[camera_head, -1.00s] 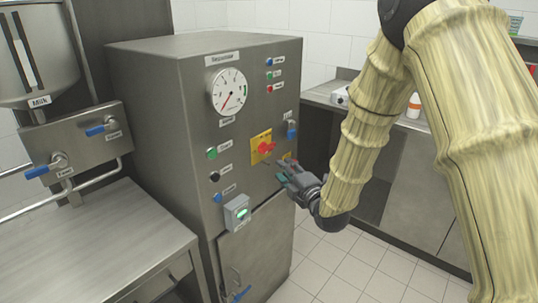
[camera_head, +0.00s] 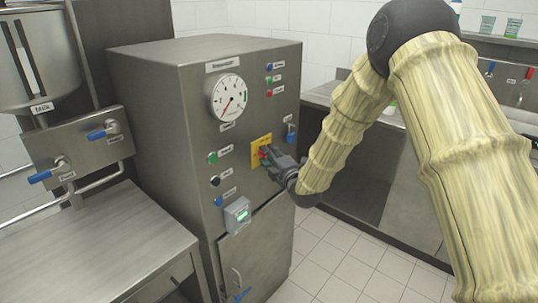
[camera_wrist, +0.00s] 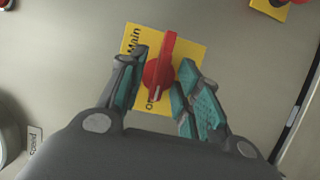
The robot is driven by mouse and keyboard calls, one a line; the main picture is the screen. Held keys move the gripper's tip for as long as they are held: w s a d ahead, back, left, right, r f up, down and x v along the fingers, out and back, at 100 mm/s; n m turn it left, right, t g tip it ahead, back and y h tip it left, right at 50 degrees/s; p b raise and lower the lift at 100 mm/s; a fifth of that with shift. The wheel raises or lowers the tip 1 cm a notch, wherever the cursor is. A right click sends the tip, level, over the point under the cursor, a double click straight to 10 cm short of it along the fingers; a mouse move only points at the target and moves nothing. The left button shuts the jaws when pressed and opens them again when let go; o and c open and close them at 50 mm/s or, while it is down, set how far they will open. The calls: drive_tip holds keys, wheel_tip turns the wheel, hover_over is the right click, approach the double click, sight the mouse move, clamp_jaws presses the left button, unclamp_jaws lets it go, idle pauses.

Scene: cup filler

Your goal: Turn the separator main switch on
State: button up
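The separator (camera_head: 200,110) is a grey metal cabinet in the head view. Its main switch is a red rotary knob on a yellow plate (camera_head: 262,140) on the front panel. In the wrist view the red knob (camera_wrist: 160,68) stands nearly upright, tilted slightly, on the yellow plate (camera_wrist: 192,46) marked "Main". The lower lettering is partly hidden. My gripper (camera_wrist: 160,85) is open, with one teal-padded finger on each side of the knob. A gap shows on the left; the right finger is very near the knob, and I cannot tell whether it touches. In the head view my gripper (camera_head: 268,157) covers most of the knob.
A round gauge (camera_head: 229,97) sits above the switch, with buttons around it. A grey box with a green display (camera_head: 238,215) juts out below left. A blue-handled part (camera_head: 291,134) is at the panel's right. Valves with blue handles (camera_head: 104,133) are at left.

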drive_tip(key=shift+w+a, duration=0.1)
drive_tip(key=shift+c, duration=0.2)
clamp_jaws()
drive_tip(key=shift+w+d+r+m+g+y+p, duration=0.1)
drive_tip(key=shift+m+g+y+p, duration=0.25)
drive_tip(key=shift+m+g+p, duration=1.5)
drive_tip(key=shift+w+d+r+m+g+y+p, duration=0.1)
drive_tip(key=shift+m+g+y+p, duration=0.3)
drive_tip(key=shift+m+p, duration=1.55)
drive_tip(key=shift+w+d+r+m+g+y+p, duration=0.2)
drive_tip(key=shift+m+g+p, duration=0.9)
drive_tip(key=shift+m, duration=1.8)
drive_tip(key=shift+s+a+f+g, duration=0.1)
drive_tip(key=shift+s+a+g, duration=0.05)
drive_tip(key=shift+a+g, duration=0.1)
